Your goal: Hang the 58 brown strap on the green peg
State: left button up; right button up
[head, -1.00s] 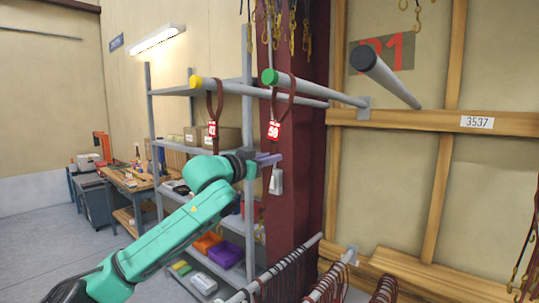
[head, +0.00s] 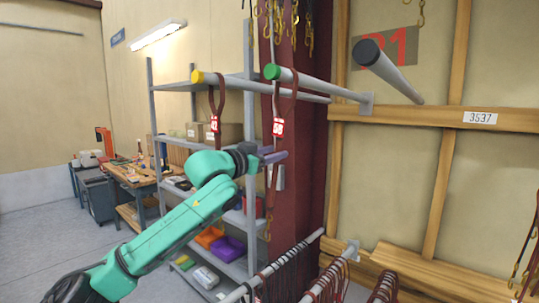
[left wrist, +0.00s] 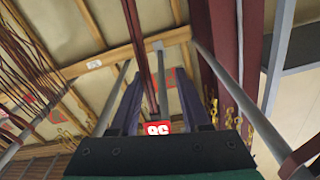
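The green peg (head: 285,76) is a grey rod with a green end cap, pointing towards me. The brown 58 strap (head: 293,100) hangs looped over it near the cap, with its red and white 58 tag (head: 278,127) just below. Its lower part hangs to a brass hook. My left gripper (head: 276,157) is just below the tag, at the strap. In the left wrist view, its two purple fingers (left wrist: 157,105) stand apart with the strap running between them and the tag (left wrist: 157,128) close to the palm. My right gripper is not in view.
A yellow-capped peg (head: 230,85) holds another brown strap with a 42 tag, left of the green peg. A black-capped peg (head: 385,70) sits to the right. Lower rails (head: 285,264) carry many straps. A maroon column (head: 308,175) and grey shelving stand behind.

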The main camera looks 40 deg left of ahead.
pick_arm(q)
jog(key=shift+s+f+b, duration=0.15)
jog(key=shift+b, duration=0.15)
jog(key=s+b, duration=1)
jog(key=s, duration=0.4)
jog(key=shift+s, duration=0.15)
jog(key=shift+d, duration=0.15)
